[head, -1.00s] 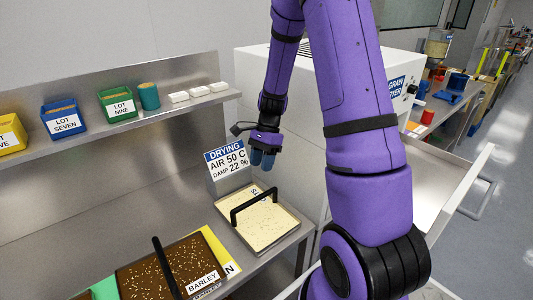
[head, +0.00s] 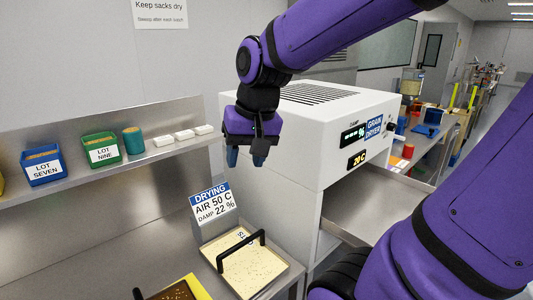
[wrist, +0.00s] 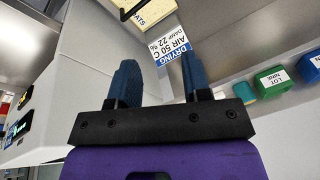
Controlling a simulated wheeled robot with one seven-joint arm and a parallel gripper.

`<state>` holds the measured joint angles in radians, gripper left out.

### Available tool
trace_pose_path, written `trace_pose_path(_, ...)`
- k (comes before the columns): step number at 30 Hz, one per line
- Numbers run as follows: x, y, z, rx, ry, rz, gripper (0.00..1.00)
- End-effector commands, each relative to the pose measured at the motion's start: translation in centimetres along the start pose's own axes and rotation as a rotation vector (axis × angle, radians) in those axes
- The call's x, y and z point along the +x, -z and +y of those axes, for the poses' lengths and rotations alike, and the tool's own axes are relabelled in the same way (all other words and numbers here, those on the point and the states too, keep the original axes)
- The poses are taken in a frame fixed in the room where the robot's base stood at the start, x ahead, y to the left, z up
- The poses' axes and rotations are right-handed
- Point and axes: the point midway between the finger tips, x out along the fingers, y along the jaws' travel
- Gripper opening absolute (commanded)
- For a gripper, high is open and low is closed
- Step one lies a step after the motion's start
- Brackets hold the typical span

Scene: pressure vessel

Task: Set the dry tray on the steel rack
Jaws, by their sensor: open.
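A shallow metal tray of pale grain (head: 246,268) with a black arched handle sits on the steel bench beside the dryer. Its label is partly hidden by the handle; in the wrist view its label (wrist: 136,8) ends in "ATS". A brown-filled tray (head: 178,292) shows only a corner at the bottom edge. I cannot tell which tray is the dry one, and nothing in view is marked as the steel rack. My gripper (head: 246,158) is open and empty, fingers down, above and apart from the pale tray. It also shows in the wrist view (wrist: 160,68).
A white grain dryer (head: 270,195) stands right of the pale tray, its empty steel drawer (head: 372,212) pulled out. A sign (head: 213,203) reads air 50 C, damp 22 %. A wall shelf (head: 110,167) holds blue and green lot bins, a teal cylinder and white blocks.

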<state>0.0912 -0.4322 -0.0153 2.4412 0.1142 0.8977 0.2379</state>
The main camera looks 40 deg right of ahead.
Motion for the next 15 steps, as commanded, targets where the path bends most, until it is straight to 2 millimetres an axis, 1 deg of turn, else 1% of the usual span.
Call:
trace_pose_path(1, -1.0, -1.1, -0.1, -0.059, 0.004, 0.036, 0.44)
trace_pose_path(6, -3.4, -4.1, 0.2, -0.247, -0.004, 0.136, 0.44)
trace_pose_path(10, -4.5, -5.7, 0.6, -0.349, -0.013, 0.190, 0.44)
trace_pose_path(15, -5.0, -6.8, 0.9, -0.412, -0.021, 0.223, 0.44)
